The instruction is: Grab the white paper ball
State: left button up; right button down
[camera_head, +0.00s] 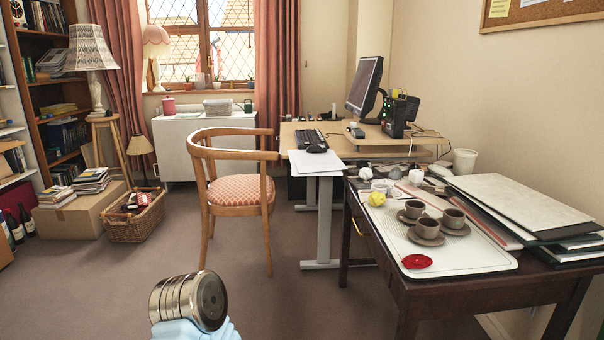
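A crumpled white paper ball (416,177) lies at the back of the dark wooden table (400,285) on the right. A second pale crumpled ball (365,173) lies to its left, near the table's back left corner. Neither of my grippers shows. Only a metal and light blue part, likely of my arm, shows at the bottom left, well away from the table.
Several brown cups on saucers (427,228) and a red object (417,261) are on the tray. Folders (520,205) are stacked at the right. A desk (330,150) with a monitor (364,85) and a wooden chair (238,190) stand behind. The carpet at front left is clear.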

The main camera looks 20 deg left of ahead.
aim_at(365, 172)
jog(key=u, duration=0.15)
jog(key=z, duration=0.55)
jog(key=i+j+z, duration=0.1)
jog(key=j+z, duration=0.3)
jog(key=i+j+z, duration=0.1)
jog(key=j+z, duration=0.15)
jog(key=z, duration=0.2)
jog(key=j+z, duration=0.4)
